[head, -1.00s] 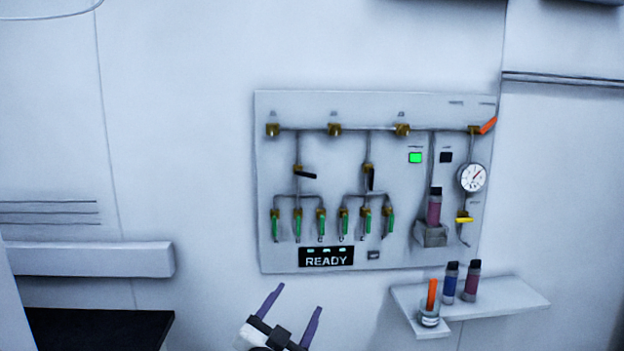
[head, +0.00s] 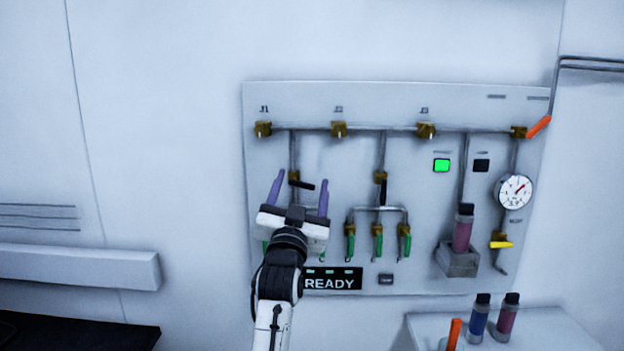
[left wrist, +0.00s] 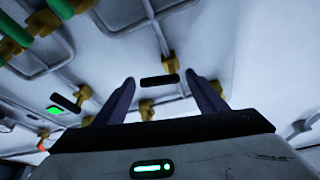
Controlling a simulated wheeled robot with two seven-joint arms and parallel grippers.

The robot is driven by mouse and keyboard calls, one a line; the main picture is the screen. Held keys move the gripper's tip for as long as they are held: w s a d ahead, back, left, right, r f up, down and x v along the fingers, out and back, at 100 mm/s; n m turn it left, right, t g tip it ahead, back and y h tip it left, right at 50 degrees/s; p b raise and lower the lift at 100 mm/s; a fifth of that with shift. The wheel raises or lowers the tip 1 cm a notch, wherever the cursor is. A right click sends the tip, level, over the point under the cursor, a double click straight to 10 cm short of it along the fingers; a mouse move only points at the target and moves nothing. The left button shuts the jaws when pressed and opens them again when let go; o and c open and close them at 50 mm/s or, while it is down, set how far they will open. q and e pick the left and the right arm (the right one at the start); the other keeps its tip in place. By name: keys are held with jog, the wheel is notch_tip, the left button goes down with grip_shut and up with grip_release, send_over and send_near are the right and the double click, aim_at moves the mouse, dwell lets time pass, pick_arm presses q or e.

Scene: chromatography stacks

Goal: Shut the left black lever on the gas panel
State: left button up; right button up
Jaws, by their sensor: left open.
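The gas panel (head: 330,105) is mounted on the wall ahead. Its left black lever (head: 304,185) points right, nearly level with a slight downward tilt, across its vertical pipe. My left gripper (head: 300,178) is open in front of the panel, its two purple fingers pointing up. In the head view the lever shows between the fingertips. In the left wrist view the lever (left wrist: 160,80) also shows between the open fingers (left wrist: 162,84); I cannot tell whether they touch it. The second black lever (head: 383,192) hangs down along its pipe. My right gripper is not in view.
Green handles (head: 378,240) line the panel's lower part, some hidden behind my left gripper. A READY display (head: 330,281), a green light (head: 441,165), a gauge (head: 515,191) and a holder with a vial (head: 462,232) are on the panel. A shelf (head: 545,325) with vials stands lower right.

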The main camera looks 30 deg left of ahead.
pick_arm(q)
jog(key=shift+w+a+r, duration=0.2)
jog(key=shift+w+a, duration=0.1)
jog(key=shift+w, duration=0.3)
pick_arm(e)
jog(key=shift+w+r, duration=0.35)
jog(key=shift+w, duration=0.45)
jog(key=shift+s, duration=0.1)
pick_arm(q)
jog(key=c, duration=1)
jog(key=shift+r+n+y, duration=0.15)
jog(key=shift+n+y, duration=0.25)
jog(key=shift+n, duration=0.4)
jog(key=shift+c, duration=0.2)
jog(key=shift+r+n+g+y, duration=0.2)
jog(key=shift+n+g+y, duration=0.4)
jog(key=shift+n, duration=0.8)
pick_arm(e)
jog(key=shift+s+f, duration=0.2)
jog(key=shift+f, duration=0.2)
pick_arm(q)
jog(key=o, duration=1)
jog(key=shift+o, duration=0.2)
